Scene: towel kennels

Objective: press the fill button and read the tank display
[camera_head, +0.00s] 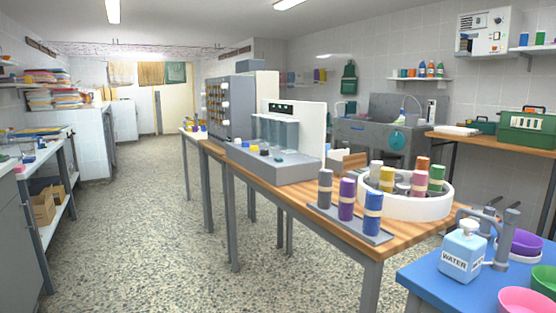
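A grey and white machine (312,142) stands on the wooden bench in the middle of the view. A small dark display (280,108) with green marks sits at the top of its back panel; the marks are too small to read. Clear tanks (272,133) stand below the display. Several small coloured pieces, among them a yellow one (264,147), a blue one (253,148) and dark ones, sit on its front base. I cannot tell which of them is the fill button. Neither of my grippers is clearly in view.
The wooden bench (325,193) also holds a rack of banded rolls (346,199) and a round white tray (400,207) of rolls. A blue table (440,285) at front right holds a water bottle (463,252) and bowls. The speckled floor (150,230) at left is clear.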

